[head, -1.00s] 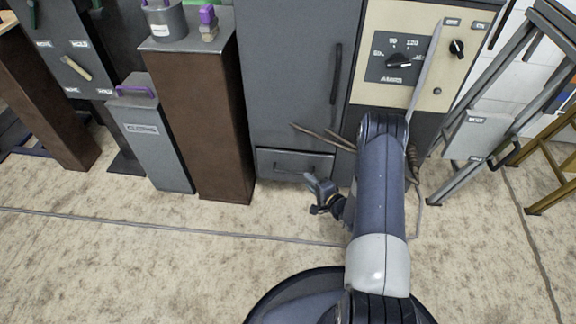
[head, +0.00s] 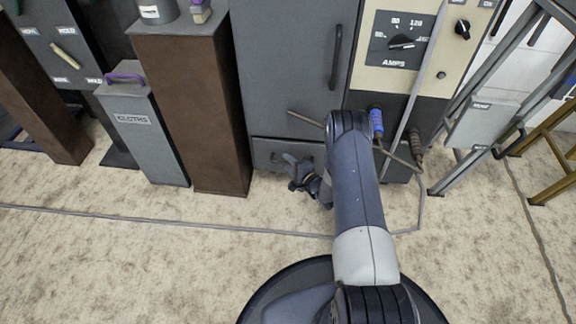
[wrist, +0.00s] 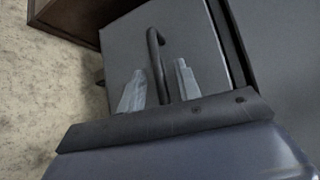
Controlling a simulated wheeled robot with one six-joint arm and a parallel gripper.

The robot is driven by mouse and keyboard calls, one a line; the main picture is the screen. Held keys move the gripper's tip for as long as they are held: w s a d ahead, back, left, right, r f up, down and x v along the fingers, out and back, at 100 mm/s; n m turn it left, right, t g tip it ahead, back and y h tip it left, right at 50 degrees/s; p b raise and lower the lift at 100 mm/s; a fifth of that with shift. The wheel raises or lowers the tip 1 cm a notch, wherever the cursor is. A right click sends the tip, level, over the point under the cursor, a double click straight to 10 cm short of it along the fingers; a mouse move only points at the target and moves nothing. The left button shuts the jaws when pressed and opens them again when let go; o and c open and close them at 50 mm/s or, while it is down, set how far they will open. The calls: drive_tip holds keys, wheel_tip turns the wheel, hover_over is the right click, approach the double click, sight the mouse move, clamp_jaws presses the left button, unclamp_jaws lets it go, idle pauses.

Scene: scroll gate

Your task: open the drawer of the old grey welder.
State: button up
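The grey welder (head: 285,70) stands ahead, with a tall grey door and a beige panel with an AMPS dial. Its low drawer (head: 262,153) is at the bottom left and looks shut. The drawer's dark bar handle (wrist: 155,50) shows in the wrist view, running down between my two pale fingertips. My gripper (head: 291,160) is open in front of the drawer, and the wrist view shows its fingers (wrist: 160,88) apart, one on each side of the handle. I cannot tell whether they touch it. In the head view my gripper hides most of the handle.
A brown pedestal (head: 188,105) and a grey CLOTHS bin (head: 146,140) stand to the left. A thin rod (head: 306,119) and cables (head: 417,150) are near the welder's lower front. A grey stepladder (head: 480,110) stands right. The floor in front is open.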

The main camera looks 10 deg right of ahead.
drive_tip(key=shift+w+a, duration=0.1)
drive_tip(key=shift+w, duration=0.1)
clamp_jaws()
idle(0.3)
